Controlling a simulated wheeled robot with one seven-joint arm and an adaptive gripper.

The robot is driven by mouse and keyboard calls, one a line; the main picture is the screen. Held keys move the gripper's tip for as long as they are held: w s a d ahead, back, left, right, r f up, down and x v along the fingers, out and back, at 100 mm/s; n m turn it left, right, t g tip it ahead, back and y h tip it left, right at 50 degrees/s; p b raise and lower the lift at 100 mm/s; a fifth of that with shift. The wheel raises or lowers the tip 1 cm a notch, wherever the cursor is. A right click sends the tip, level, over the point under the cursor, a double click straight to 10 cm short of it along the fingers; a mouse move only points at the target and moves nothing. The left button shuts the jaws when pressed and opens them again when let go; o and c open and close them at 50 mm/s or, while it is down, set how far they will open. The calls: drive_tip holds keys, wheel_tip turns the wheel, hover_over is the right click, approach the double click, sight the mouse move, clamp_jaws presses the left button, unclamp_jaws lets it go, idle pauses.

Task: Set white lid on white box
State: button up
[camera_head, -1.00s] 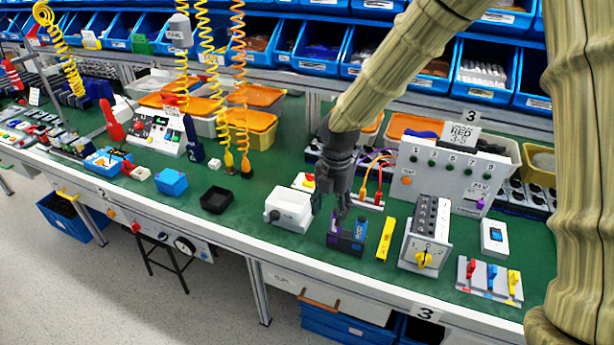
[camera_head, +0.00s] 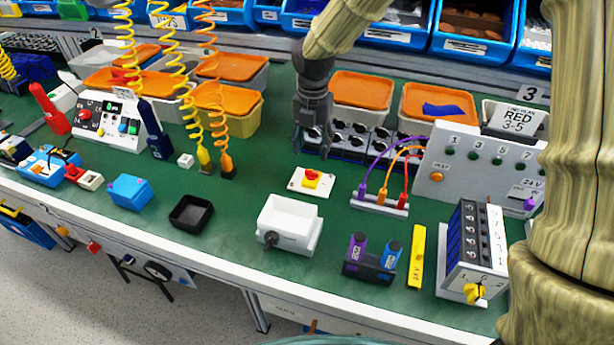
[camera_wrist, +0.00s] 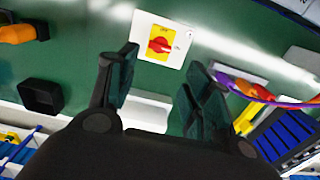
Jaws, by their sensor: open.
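A white box (camera_head: 290,220) with a black knob on its front stands on the green bench top and looks open at the top. Behind it lies a flat white plate with a red and yellow rotary switch (camera_head: 311,182), apparently the white lid. My gripper (camera_head: 312,150) is open and empty, pointing down above and behind the plate in the head view. In the wrist view the plate (camera_wrist: 160,41) lies beyond my open fingers (camera_wrist: 163,80). Part of the white box (camera_wrist: 147,112) shows between them, mostly hidden by my gripper.
A black tray (camera_head: 191,213) is left of the box. A purple and blue battery holder (camera_head: 372,257), a yellow bar (camera_head: 416,256) and a terminal strip with wires (camera_head: 380,204) are to the right. Orange-lidded bins (camera_head: 360,92) stand behind. Coiled hoses hang at the left.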

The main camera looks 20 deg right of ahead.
sight(312, 172)
drive_tip(key=shift+w+f, duration=0.4)
drive_tip(key=shift+f, duration=0.05)
drive_tip(key=shift+w+f, duration=0.2)
drive_tip(key=shift+f, duration=0.1)
wheel_tip(312, 172, down, 5)
drive_tip(key=shift+r, duration=0.15)
drive_tip(key=shift+s+f, duration=0.2)
drive_tip(key=shift+f, duration=0.15)
drive_tip(key=shift+s+f+p, duration=0.15)
drive_tip(key=shift+f+p, duration=0.15)
drive_tip(key=shift+f, duration=2)
drive_tip(key=c, duration=0.8)
